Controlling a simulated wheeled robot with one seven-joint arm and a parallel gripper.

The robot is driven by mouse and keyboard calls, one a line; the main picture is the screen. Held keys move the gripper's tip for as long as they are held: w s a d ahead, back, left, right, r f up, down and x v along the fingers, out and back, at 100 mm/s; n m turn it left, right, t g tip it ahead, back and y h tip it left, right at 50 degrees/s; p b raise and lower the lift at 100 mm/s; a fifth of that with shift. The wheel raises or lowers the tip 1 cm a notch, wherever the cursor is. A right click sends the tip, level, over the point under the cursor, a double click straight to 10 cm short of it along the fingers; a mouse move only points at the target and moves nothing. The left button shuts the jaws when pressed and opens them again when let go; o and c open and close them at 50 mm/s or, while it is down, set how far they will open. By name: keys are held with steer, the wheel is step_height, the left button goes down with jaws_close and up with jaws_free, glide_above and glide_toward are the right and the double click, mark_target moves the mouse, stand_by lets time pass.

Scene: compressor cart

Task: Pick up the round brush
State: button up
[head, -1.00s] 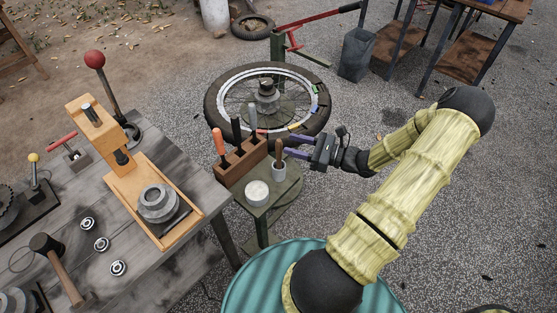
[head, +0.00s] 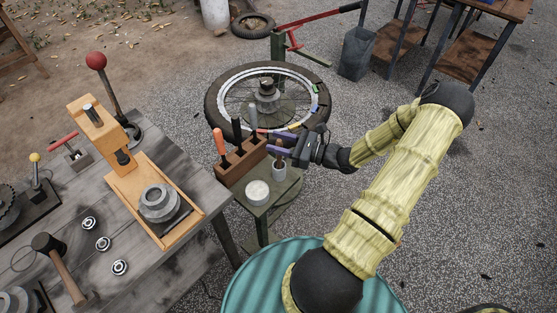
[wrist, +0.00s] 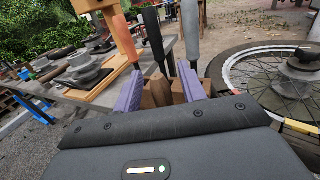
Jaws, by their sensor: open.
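A white round container (head: 257,192) sits in front on the green stand (head: 283,198). A spoked wheel (head: 222,125) lies behind. A workbench (head: 150,257) is at left.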

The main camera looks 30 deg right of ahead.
steer(key=shift+s, duration=0.1)
steer(key=shift+d, duration=0.1)
steer(key=shift+c, duration=1.3)
jaws_close()
steer(key=shift+r, duration=0.15)
step_height(320, 180, up, 10)
steer(key=shift+f+p, duration=0.1)
steer(key=shift+p, duration=0.2)
